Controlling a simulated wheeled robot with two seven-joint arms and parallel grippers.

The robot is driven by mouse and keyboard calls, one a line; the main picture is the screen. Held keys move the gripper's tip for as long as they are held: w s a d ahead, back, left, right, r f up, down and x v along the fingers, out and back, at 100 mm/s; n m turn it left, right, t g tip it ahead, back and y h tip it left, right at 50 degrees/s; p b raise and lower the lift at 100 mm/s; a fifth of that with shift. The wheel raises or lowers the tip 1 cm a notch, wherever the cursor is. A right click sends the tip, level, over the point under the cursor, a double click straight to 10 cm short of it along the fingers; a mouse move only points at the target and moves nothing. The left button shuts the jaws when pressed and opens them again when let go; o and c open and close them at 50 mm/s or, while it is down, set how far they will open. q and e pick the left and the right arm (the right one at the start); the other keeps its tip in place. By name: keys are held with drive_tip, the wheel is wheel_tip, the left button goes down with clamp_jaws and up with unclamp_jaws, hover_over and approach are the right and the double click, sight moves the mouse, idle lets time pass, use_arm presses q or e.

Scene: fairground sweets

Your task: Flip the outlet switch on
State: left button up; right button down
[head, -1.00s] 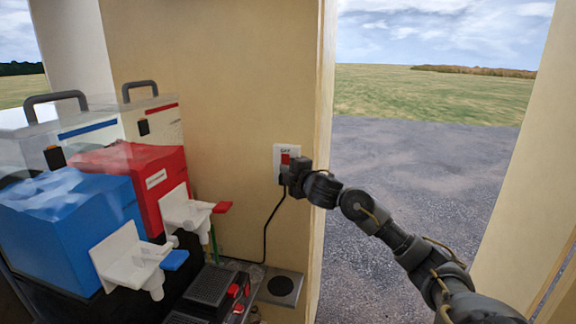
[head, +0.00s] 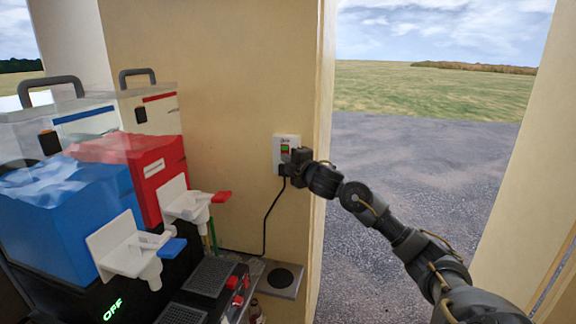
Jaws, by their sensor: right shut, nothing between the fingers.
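The white outlet plate (head: 278,154) is on the beige wall, near its right edge. Its switch (head: 285,148) shows green, with small lettering above it that I cannot read for sure. A black plug (head: 282,170) sits low on the plate, and its cord hangs down the wall. My right gripper (head: 292,161) is shut and empty, at the right side of the plate just below the green part. It covers part of the plate, and I cannot tell whether it touches the switch. My left gripper is out of view.
A slush machine with a blue tank (head: 65,222) and a red tank (head: 160,165) stands at left; its front display (head: 112,309) reads OFF in green. White dispensing taps stick out towards the right. Right of the wall is an open doorway onto gravel.

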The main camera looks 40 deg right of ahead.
drive_tip(key=s+a+f+b, duration=0.1)
drive_tip(key=s+a+b, duration=0.2)
drive_tip(key=s, duration=0.9)
drive_tip(key=shift+a+f+b, duration=0.15)
drive_tip(key=shift+a+b, duration=0.15)
drive_tip(key=shift+a, duration=0.75)
drive_tip(key=shift+d, duration=0.1)
